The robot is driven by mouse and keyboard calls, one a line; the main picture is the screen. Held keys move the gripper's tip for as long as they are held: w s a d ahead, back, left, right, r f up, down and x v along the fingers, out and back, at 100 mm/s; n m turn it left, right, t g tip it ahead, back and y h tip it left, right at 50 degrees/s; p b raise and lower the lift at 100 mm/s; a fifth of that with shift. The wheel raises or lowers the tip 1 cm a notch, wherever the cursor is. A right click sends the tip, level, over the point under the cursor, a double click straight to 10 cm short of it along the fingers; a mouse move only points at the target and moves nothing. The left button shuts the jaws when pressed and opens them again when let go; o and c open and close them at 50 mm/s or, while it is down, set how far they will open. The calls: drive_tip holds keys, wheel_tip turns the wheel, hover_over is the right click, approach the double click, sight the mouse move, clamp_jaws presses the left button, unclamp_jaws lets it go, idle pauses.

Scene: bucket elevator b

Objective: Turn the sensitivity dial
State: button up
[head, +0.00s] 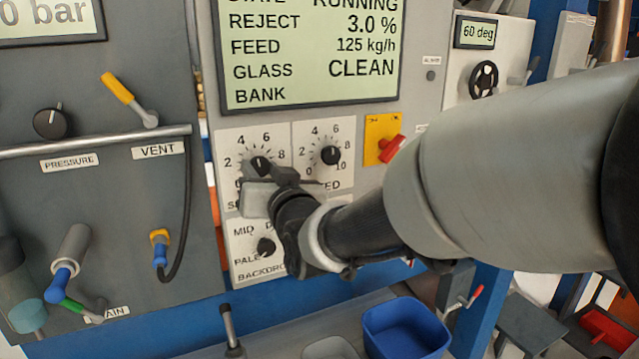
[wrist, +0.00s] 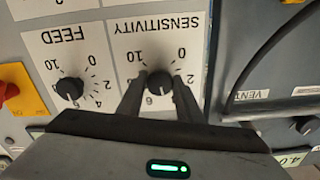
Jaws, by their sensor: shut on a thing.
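The sensitivity dial (wrist: 160,82) is a black round knob with a white pointer line on a white scale plate. In the wrist view the plate is upside down and its label reads SENSITIVITY. My gripper (wrist: 158,90) has one dark finger on each side of the knob and is shut on it. In the head view the dial (head: 261,166) shows above my gripper (head: 270,178), its pointer near the upper middle of the scale, between 4 and 6. My gripper hides the lower part of the dial and most of its label there.
The feed dial (head: 330,156) is close on the right, with a red switch on a yellow plate (head: 383,138) beyond it. The backdrop knob (head: 266,247) is just below my gripper. The display (head: 310,55) is above. A blue bin (head: 405,328) stands lower right.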

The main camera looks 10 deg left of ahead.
drive_tip(key=m+b, duration=0.1)
drive_tip(key=b, duration=0.1)
drive_tip(key=m+b, duration=0.2)
drive_tip(key=shift+f, duration=0.25)
drive_tip(key=shift+r+m+b, duration=0.2)
drive_tip(key=shift+m+b, duration=1)
drive_tip(key=shift+b, duration=0.05)
drive_tip(key=o, duration=1)
drive_tip(key=shift+o, duration=0.2)
drive_tip(key=v, duration=1.7)
drive_tip(key=shift+s, duration=0.3)
